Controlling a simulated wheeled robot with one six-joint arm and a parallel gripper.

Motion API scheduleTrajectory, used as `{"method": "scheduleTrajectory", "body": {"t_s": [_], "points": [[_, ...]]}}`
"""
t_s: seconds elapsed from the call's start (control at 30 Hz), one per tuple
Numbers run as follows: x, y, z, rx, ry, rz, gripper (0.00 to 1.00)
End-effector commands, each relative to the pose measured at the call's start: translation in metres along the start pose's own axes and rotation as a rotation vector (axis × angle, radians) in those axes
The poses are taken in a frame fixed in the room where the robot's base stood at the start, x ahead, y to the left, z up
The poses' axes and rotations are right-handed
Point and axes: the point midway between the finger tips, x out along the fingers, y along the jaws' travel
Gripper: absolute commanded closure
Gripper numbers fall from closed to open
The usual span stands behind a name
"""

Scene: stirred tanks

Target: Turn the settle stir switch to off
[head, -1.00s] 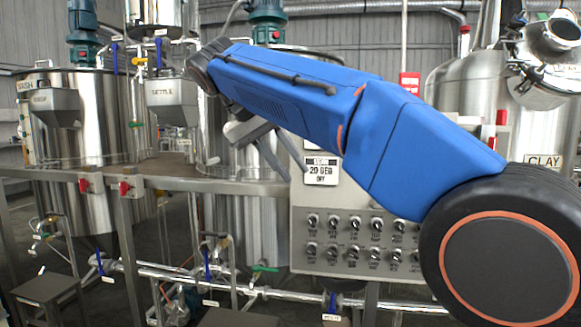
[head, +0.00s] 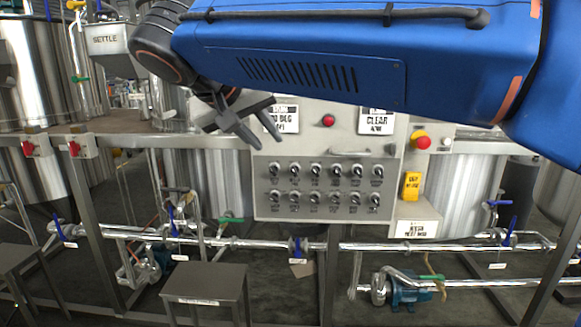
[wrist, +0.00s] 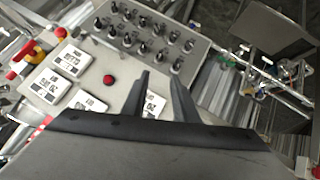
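The control panel (head: 325,230) is a pale box with two rows of small black rotary switches (head: 315,170). Their labels are too small to read, so I cannot tell which is the settle stir switch. The same rows of switches (wrist: 145,30) show at the top of the wrist view. My gripper (head: 267,142) is open and empty, in front of the panel's upper left part.
A red button (head: 328,120) sits between white display plates (head: 376,121). A red emergency stop (head: 423,143) and a yellow tag (head: 411,186) are at the right. A hopper marked SETTLE (head: 106,39) is upper left. Pipes and a stool (head: 205,283) stand below the panel.

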Motion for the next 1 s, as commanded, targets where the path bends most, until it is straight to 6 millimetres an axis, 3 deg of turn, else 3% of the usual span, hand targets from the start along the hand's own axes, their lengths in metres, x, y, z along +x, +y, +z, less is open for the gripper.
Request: {"method": "scheduleTrajectory", "body": {"t_s": [0.7, 1.0], "points": [[0.122, 0.001, 0.001, 0.000, -0.005, 0.005, 0.73], [0.159, 0.001, 0.000, 0.001, -0.003, 0.003, 0.73]]}}
